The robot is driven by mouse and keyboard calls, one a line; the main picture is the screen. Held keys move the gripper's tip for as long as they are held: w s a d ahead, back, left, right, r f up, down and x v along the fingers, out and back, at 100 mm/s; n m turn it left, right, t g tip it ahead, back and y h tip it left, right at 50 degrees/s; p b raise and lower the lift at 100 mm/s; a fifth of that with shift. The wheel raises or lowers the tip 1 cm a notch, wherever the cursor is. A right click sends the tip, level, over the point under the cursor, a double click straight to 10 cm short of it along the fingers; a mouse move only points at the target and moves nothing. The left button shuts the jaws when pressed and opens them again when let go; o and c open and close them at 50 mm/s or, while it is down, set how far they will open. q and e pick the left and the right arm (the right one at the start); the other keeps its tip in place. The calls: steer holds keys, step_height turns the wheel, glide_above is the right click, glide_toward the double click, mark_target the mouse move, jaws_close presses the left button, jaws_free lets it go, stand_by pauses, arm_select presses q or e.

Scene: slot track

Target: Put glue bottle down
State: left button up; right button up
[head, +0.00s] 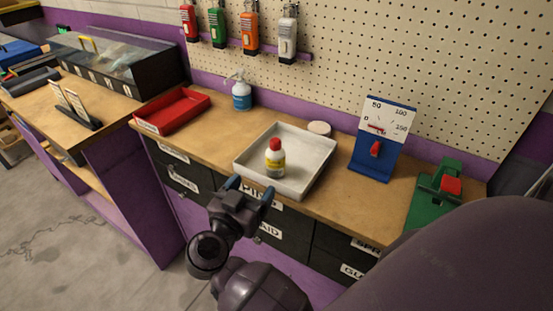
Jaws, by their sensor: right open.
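The glue bottle (275,160) is small and white with a red cap and a yellowish label. It stands upright inside the white-grey tray (318,167) on the wooden workbench. My right gripper (250,185) is open and empty, in front of the tray's near edge, with its blue fingertips pointing toward the bench. In the picture it is below and left of the bottle and apart from it. My left gripper is not in the head view.
A red tray (183,112) and a blue-labelled pump bottle (241,95) stand left of the white tray. A round pale disc (319,128) lies behind it. A blue gauge stand (382,140) and a green device (436,190) stand right. Labelled drawers (176,176) are below.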

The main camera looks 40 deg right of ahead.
steer(key=s+d+f+n+t+y, duration=0.1)
steer(key=s+d+f+n+y, duration=0.2)
steer(key=s+f+n+y, duration=0.3)
steer(key=s+d+f+n+t+y, duration=0.1)
steer(key=s+d+f+n+y, duration=0.2)
steer(key=s+f+n+y, duration=0.4)
step_height(320, 180, down, 10)
steer(key=shift+s+r+y, duration=0.2)
steer(key=shift+s+y, duration=0.7)
steer(key=shift+y, duration=0.3)
steer(key=shift+c, duration=0.4)
